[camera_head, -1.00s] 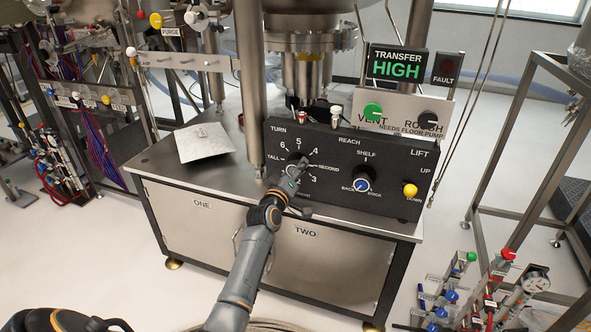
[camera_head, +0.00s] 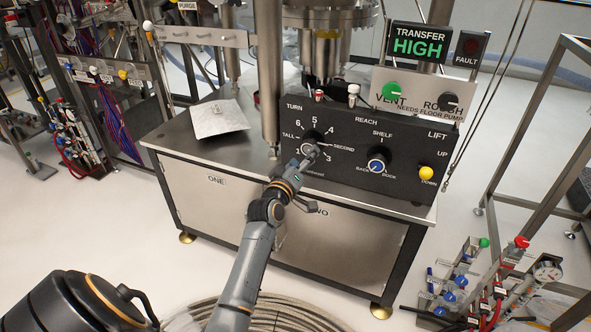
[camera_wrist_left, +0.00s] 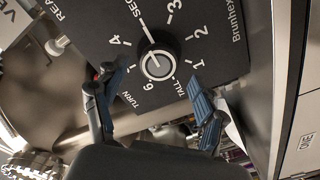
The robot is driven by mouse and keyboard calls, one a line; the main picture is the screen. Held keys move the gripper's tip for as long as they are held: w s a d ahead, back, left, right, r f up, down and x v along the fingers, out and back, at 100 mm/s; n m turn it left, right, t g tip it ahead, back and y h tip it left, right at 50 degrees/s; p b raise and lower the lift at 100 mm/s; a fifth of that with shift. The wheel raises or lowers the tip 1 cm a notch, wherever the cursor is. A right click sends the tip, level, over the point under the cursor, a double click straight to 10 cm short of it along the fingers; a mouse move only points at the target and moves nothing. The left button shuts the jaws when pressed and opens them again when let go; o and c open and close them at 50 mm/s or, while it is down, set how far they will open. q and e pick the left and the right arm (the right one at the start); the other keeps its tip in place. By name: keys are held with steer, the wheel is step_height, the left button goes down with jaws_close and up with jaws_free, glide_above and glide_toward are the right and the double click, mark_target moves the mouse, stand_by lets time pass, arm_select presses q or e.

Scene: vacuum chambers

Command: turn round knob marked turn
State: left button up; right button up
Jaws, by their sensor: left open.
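The round black TURN knob (camera_head: 315,143) is on the left of the black control panel (camera_head: 403,183), with numbers and the words TALL and SECOND around it. In the left wrist view the knob (camera_wrist_left: 157,62) shows a pale ring on its face, and a white line runs from it towards the SECOND lettering. My left gripper (camera_head: 306,162) is at the knob's lower edge in the head view and partly covers the dial. In the wrist view its two blue-padded fingers (camera_wrist_left: 156,88) are spread apart, with nothing between them; the knob lies beyond the tips. Whether they touch it cannot be told.
The SHELF knob (camera_head: 377,165) and the yellow LIFT knob (camera_head: 427,173) are to the right on the panel. A silvery sheet (camera_head: 218,119) lies on the metal cabinet top (camera_head: 190,147). Coiled hoses (camera_head: 285,315) lie on the floor.

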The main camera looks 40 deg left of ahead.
arm_select(q)
steer(key=v, duration=0.6)
stand_by(0.7)
